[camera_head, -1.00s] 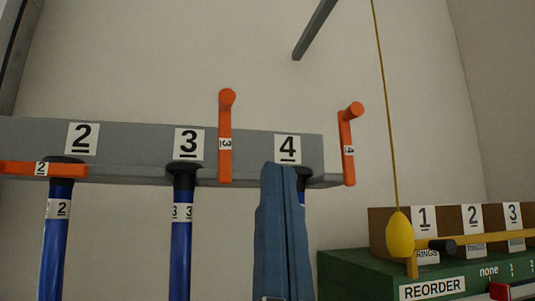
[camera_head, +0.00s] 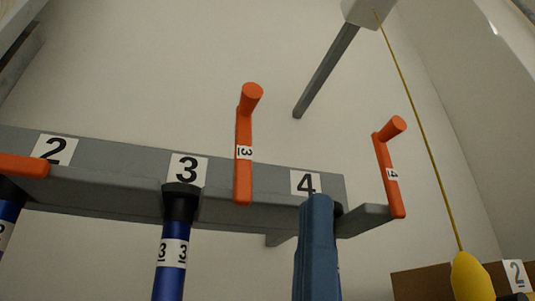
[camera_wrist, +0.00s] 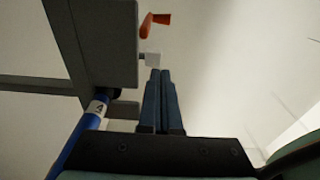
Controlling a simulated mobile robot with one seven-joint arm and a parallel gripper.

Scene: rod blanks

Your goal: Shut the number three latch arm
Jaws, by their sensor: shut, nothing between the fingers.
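The number three latch arm (camera_head: 244,155) is an orange bar with a round knob. It stands upright on the grey rack, right of the 3 label, its knob end up. The number three rod (camera_head: 174,255), blue with a black top, hangs to its lower left. My gripper (camera_head: 318,200) is to the right of this latch arm and apart from it, in front of the number four place. Its blue fingers are together and empty; they also show in the wrist view (camera_wrist: 160,75). The number four rod is mostly hidden behind them in the head view.
The number four latch arm (camera_head: 390,170) stands upright at the rack's right end. The number two latch arm (camera_head: 25,166) lies level at the left. The grey rack (camera_head: 115,187) spans the wall. A yellow bulb (camera_head: 470,277) hangs on a cord at the right, before a brown box (camera_head: 420,284).

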